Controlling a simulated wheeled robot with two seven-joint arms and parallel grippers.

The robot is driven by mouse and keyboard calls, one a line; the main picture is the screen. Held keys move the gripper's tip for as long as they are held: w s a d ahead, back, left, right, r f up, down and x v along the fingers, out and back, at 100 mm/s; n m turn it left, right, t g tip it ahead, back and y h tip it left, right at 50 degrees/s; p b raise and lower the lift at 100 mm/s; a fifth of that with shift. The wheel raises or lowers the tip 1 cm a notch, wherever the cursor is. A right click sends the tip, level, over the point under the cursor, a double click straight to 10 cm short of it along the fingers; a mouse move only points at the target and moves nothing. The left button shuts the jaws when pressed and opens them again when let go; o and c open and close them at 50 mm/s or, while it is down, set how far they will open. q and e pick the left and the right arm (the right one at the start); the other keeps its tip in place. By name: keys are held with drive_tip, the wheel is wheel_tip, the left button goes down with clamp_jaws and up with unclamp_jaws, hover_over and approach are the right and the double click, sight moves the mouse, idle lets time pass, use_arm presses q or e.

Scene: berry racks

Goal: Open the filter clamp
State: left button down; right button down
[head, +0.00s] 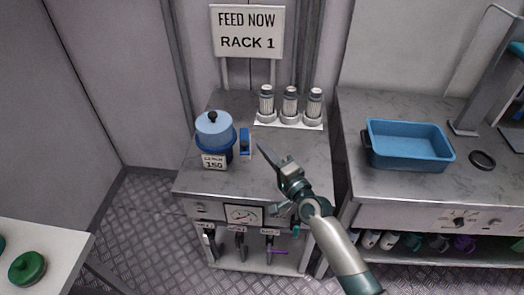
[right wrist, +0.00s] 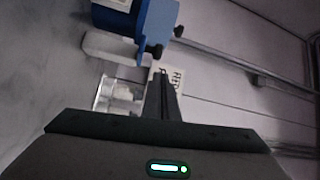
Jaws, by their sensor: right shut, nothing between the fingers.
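The filter (head: 214,134) is a round blue housing with a light blue lid and a black knob. It stands upright on the left part of the grey cabinet top, with a white "150" label on its front. The blue filter clamp (head: 244,142) stands upright at the filter's right side. My left gripper is not in view.
A white rack (head: 290,123) with several capped cylinders stands behind the gripper. A blue tray (head: 408,157) and a black ring (head: 482,160) are on the right bench. A green object (head: 27,267) is at lower left.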

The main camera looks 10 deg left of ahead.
drive_tip(key=s+a, duration=0.1)
drive_tip(key=s, duration=0.7)
drive_tip(key=shift+s+a+f+b, duration=0.25)
drive_tip(key=shift+s+f+b, duration=0.05)
drive_tip(key=shift+s+b, duration=0.15)
